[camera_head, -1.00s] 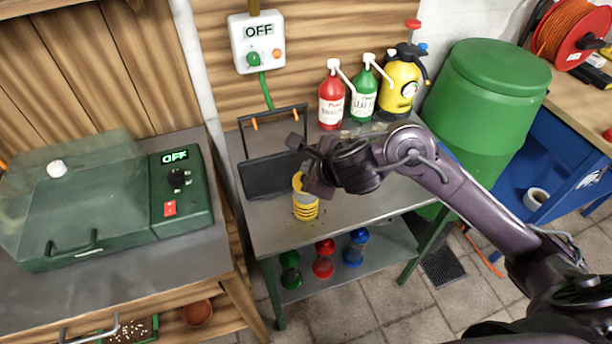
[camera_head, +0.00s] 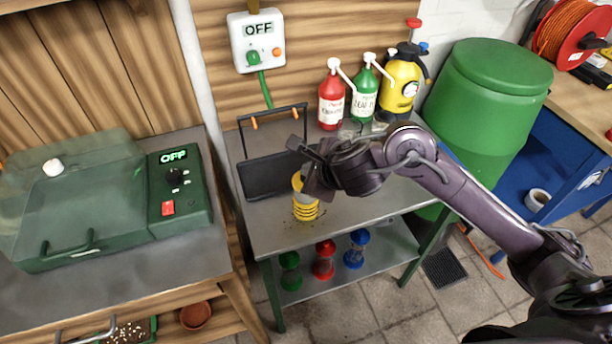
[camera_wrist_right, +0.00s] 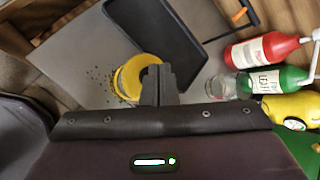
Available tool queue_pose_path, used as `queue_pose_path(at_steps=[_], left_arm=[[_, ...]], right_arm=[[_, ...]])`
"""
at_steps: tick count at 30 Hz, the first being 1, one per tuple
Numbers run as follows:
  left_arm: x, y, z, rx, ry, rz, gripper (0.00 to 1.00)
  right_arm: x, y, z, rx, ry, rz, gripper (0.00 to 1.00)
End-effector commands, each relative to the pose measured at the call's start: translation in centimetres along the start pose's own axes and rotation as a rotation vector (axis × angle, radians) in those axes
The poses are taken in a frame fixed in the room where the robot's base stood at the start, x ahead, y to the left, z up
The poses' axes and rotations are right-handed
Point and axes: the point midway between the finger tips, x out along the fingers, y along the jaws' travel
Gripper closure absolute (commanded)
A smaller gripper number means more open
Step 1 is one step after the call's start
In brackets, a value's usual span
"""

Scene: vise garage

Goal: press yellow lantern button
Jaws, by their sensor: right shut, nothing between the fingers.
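The yellow lantern (camera_head: 306,210), with a ribbed yellow body, stands on the grey metal table. My right gripper (camera_head: 303,184) is shut and empty, at the lantern's top, and hides part of it. In the right wrist view the closed fingertips (camera_wrist_right: 158,75) overlap the right side of the lantern's yellow ring (camera_wrist_right: 127,76). I cannot tell whether they touch it, and the button is not clearly visible. My left gripper is not in view.
A black tray (camera_head: 271,176) lies just behind the lantern. Red (camera_head: 331,103) and green (camera_head: 364,99) pump bottles and a yellow sprayer (camera_head: 400,86) stand at the table's back. A green barrel (camera_head: 483,110) is to the right. Dark crumbs lie around the lantern.

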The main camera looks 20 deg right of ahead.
Motion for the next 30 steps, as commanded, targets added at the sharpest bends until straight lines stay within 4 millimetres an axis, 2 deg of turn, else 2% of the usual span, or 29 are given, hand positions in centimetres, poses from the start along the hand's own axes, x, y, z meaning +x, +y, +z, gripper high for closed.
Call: queue_pose_path(at_steps=[20,30], left_arm=[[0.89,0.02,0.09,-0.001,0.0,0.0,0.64],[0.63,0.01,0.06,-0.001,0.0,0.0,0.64]], right_arm=[[0.56,0.45,-0.43,-0.002,0.001,0.001,1.0],[0.38,0.31,-0.31,-0.001,0.001,0.001,1.0]])
